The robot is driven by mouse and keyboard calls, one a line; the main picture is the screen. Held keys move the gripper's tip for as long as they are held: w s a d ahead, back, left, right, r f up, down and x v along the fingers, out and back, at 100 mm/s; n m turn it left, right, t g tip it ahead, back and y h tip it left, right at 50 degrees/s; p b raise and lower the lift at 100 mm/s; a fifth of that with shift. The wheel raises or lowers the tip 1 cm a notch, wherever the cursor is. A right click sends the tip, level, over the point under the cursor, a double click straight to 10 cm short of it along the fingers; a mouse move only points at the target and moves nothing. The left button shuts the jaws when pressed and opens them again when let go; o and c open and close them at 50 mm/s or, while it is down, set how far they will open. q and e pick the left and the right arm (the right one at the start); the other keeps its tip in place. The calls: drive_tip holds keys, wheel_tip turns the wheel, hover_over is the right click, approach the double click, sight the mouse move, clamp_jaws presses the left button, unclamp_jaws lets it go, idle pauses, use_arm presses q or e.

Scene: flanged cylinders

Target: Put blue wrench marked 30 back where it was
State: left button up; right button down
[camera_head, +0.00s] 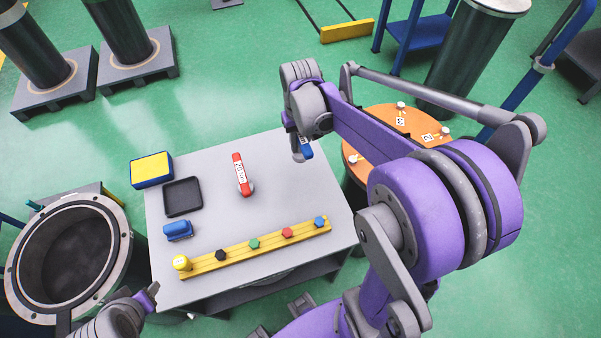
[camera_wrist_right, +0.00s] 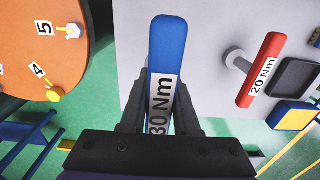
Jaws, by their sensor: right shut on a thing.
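The blue wrench marked "30 Nm" (camera_wrist_right: 167,48) is held between the fingers of my right gripper (camera_wrist_right: 158,115). In the head view the blue wrench (camera_head: 306,150) shows only in part below my right gripper (camera_head: 299,148), near the grey table's right edge. I cannot tell whether it touches the table. The red wrench marked "20 Nm" (camera_head: 240,172) rests on the table, and it also shows in the wrist view (camera_wrist_right: 261,70). My left gripper (camera_head: 146,298) is at the lower left, partly cut off by its arm, and its jaws are unclear.
The grey table (camera_head: 210,220) holds a yellow rail (camera_head: 218,258) with coloured hex pieces, a black tray (camera_head: 183,196), a blue block (camera_head: 178,231) and a yellow-blue box (camera_head: 152,169). An orange disc (camera_head: 370,125) with numbered bolts is at right. An open flanged cylinder (camera_head: 112,225) is at left.

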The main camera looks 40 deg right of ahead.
wheel_tip(320, 180, down, 10)
drive_tip(key=shift+r+b, duration=0.15)
drive_tip(key=shift+b, duration=0.25)
drive_tip(key=shift+f, duration=0.2)
drive_tip(key=c, duration=0.6)
unclamp_jaws()
drive_tip(key=shift+c, duration=0.2)
